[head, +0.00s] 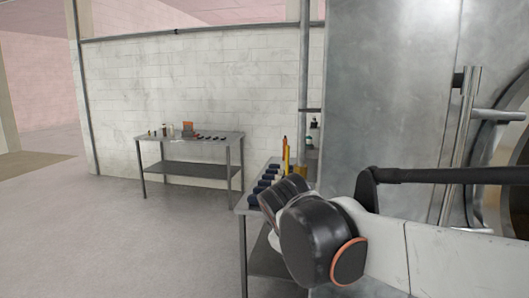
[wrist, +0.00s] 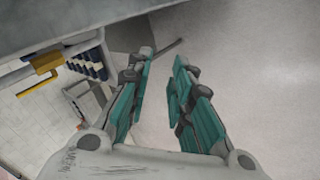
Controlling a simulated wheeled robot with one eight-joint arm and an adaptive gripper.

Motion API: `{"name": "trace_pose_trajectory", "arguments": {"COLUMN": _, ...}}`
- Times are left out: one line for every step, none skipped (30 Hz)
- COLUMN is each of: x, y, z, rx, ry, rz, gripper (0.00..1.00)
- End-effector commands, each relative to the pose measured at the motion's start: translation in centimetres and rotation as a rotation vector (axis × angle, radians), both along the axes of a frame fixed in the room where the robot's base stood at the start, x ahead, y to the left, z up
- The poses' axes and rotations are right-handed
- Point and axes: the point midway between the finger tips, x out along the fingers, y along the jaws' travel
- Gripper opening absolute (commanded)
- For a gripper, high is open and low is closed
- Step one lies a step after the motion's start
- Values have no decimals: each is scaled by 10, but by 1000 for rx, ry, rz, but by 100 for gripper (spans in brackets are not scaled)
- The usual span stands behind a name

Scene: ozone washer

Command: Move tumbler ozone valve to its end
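The tumbler appears to be the large grey metal machine (head: 390,95) at the right of the head view, with part of a round door frame at the far right. A yellow handle-like part (wrist: 40,72) shows at the left of the wrist view, beside a grey metal edge. A yellow upright part (head: 286,155) also shows by the machine's left edge in the head view. I cannot tell for certain whether it is the ozone valve. My gripper (wrist: 163,62) is open and empty, its teal-padded fingers apart over bare floor. The yellow part is left of the fingers, not between them.
A metal table (head: 246,205) with several dark blue items stands left of the machine, partly hidden by my arm. Another table (head: 190,138) with small objects stands by the white brick wall (head: 200,90). The floor (head: 110,230) at left is clear.

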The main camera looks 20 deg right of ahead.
Motion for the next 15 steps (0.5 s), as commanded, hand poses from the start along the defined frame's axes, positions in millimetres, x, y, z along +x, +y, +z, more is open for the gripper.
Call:
{"name": "trace_pose_trajectory", "arguments": {"x": 18, "y": -6, "z": 12, "rx": -58, "ry": 20, "rz": 29, "gripper": 20}}
{"name": "trace_pose_trajectory", "arguments": {"x": 28, "y": -10, "z": 18, "rx": -97, "ry": 34, "rz": 49, "gripper": 20}}
{"name": "trace_pose_trajectory", "arguments": {"x": 42, "y": -15, "z": 25, "rx": -152, "ry": 54, "rz": 76, "gripper": 20}}
{"name": "trace_pose_trajectory", "arguments": {"x": 52, "y": -19, "z": 30, "rx": -192, "ry": 69, "rz": 95, "gripper": 20}}
{"name": "trace_pose_trajectory", "arguments": {"x": 62, "y": -23, "z": 35, "rx": -233, "ry": 86, "rz": 113, "gripper": 20}}
{"name": "trace_pose_trajectory", "arguments": {"x": 76, "y": -28, "z": 41, "rx": -289, "ry": 109, "rz": 138, "gripper": 20}}
{"name": "trace_pose_trajectory", "arguments": {"x": 86, "y": -31, "z": 45, "rx": -328, "ry": 126, "rz": 157, "gripper": 20}}
{"name": "trace_pose_trajectory", "arguments": {"x": 96, "y": -35, "z": 49, "rx": -368, "ry": 143, "rz": 174, "gripper": 20}}
{"name": "trace_pose_trajectory", "arguments": {"x": 110, "y": -39, "z": 55, "rx": -422, "ry": 167, "rz": 197, "gripper": 20}}
{"name": "trace_pose_trajectory", "arguments": {"x": 120, "y": -43, "z": 59, "rx": -462, "ry": 187, "rz": 213, "gripper": 20}}
{"name": "trace_pose_trajectory", "arguments": {"x": 131, "y": -46, "z": 62, "rx": -501, "ry": 207, "rz": 230, "gripper": 20}}
{"name": "trace_pose_trajectory", "arguments": {"x": 144, "y": -50, "z": 67, "rx": -554, "ry": 233, "rz": 251, "gripper": 20}}
{"name": "trace_pose_trajectory", "arguments": {"x": 155, "y": -53, "z": 70, "rx": -593, "ry": 253, "rz": 267, "gripper": 20}}
{"name": "trace_pose_trajectory", "arguments": {"x": 165, "y": -55, "z": 73, "rx": -631, "ry": 275, "rz": 282, "gripper": 20}}
{"name": "trace_pose_trajectory", "arguments": {"x": 178, "y": -59, "z": 77, "rx": -683, "ry": 304, "rz": 300, "gripper": 20}}
